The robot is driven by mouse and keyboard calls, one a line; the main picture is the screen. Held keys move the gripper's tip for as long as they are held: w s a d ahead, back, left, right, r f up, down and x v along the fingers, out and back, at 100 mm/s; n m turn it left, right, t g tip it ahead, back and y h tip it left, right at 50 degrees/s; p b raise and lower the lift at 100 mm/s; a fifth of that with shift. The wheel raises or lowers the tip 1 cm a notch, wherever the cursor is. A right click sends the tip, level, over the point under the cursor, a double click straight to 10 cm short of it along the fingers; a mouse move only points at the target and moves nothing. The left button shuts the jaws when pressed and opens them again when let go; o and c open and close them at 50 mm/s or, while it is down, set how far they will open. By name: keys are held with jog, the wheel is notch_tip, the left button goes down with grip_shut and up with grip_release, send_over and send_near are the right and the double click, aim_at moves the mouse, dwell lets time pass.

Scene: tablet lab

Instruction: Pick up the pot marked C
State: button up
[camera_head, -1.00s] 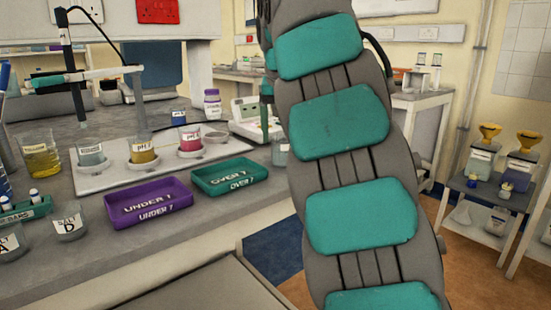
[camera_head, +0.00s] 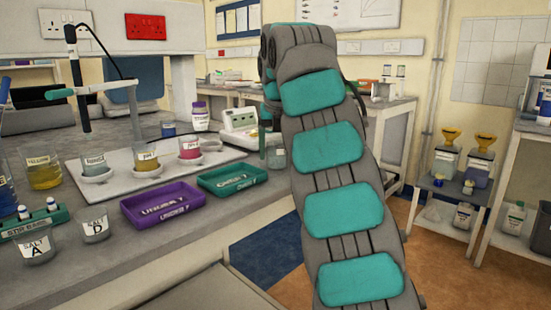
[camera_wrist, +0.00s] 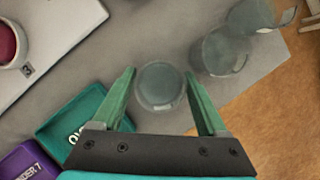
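My gripper (camera_wrist: 160,78) is open in the wrist view, its two green fingers on either side of a clear round glass pot (camera_wrist: 161,88) seen from above. I cannot tell whether the fingers are down at its height. No letter shows on this pot. Part of a glass pot also shows in the head view (camera_head: 276,156), right of the green tray and beside my arm. Pots marked A (camera_head: 36,247) and D (camera_head: 95,226) stand at the front left of the bench. No letter C is readable. My arm hides most of the gripper in the head view.
Two more glass vessels (camera_wrist: 219,54) (camera_wrist: 254,16) stand close to the upper right in the wrist view, near the bench edge. The green OVER 7 tray (camera_head: 232,180) and purple UNDER 7 tray (camera_head: 163,206) lie left of the gripper. A white board (camera_head: 120,181) holds beakers.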

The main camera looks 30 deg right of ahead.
jog(key=c, duration=1)
jog(key=shift+c, duration=0.2)
jog(key=shift+a+r, duration=0.15)
jog(key=shift+r, duration=0.1)
